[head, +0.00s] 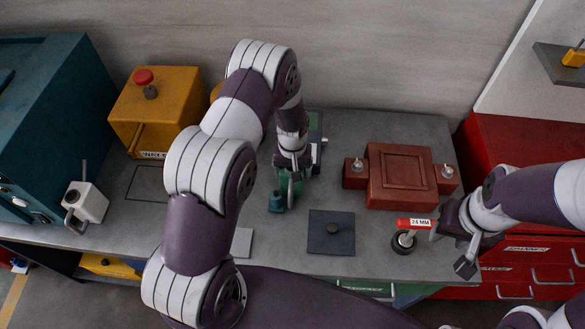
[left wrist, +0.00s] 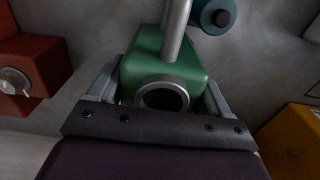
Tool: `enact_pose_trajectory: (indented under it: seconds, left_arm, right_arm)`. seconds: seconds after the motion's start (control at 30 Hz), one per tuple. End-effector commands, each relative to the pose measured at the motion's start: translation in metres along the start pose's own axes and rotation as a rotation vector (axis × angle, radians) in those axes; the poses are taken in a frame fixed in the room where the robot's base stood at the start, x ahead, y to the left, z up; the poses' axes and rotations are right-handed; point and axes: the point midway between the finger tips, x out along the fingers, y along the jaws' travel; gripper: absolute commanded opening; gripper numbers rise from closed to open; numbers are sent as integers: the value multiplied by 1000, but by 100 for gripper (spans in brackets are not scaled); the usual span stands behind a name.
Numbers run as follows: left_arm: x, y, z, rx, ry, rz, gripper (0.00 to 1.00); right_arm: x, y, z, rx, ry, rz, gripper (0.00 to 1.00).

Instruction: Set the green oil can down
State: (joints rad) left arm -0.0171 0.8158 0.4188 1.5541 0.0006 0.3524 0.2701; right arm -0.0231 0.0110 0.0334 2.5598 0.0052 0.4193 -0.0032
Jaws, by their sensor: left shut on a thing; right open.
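The green oil can (left wrist: 165,78) fills the middle of the left wrist view, with a metal spout and a round metal opening. My left gripper (left wrist: 165,95) is shut on it, a grey finger on each side. In the head view the green can (head: 291,184) shows partly below my left gripper (head: 292,165), over the middle of the bench; the arm hides much of it. I cannot tell whether its base touches the bench. My right gripper (head: 455,247) is open and empty at the bench's front right, beside a red-handled tool marked 24 MM (head: 416,224).
A small teal object (head: 277,202) stands close to the can. A dark square plate (head: 331,232) lies in front. A red-brown block (head: 400,177) is to the right. A white spouted container (head: 86,202) and yellow box (head: 157,110) stand left, near a bare outlined rectangle (head: 147,184).

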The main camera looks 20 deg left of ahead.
Motion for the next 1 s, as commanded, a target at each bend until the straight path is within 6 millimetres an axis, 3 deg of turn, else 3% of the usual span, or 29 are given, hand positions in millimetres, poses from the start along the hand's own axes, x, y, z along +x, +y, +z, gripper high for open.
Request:
enact_pose_trajectory:
  seconds: [0.2,0.23,0.3,0.6,0.67,1.0]
  left_arm:
    - [5,0,0,0,1,0,41]
    - [5,0,0,0,0,0,82]
    - [4,0,0,0,0,0,100]
    - [-5,0,0,0,0,0,100]
    - [-7,0,-1,0,3,1,100]
    - [-83,0,-1,0,6,2,100]
  right_arm:
    - [5,0,1,0,0,0,43]
    - [5,0,1,0,0,0,43]
    - [4,0,1,0,0,0,43]
    - [-4,0,0,0,0,0,43]
    - [6,0,1,0,1,0,43]
    - [36,0,4,0,0,0,43]
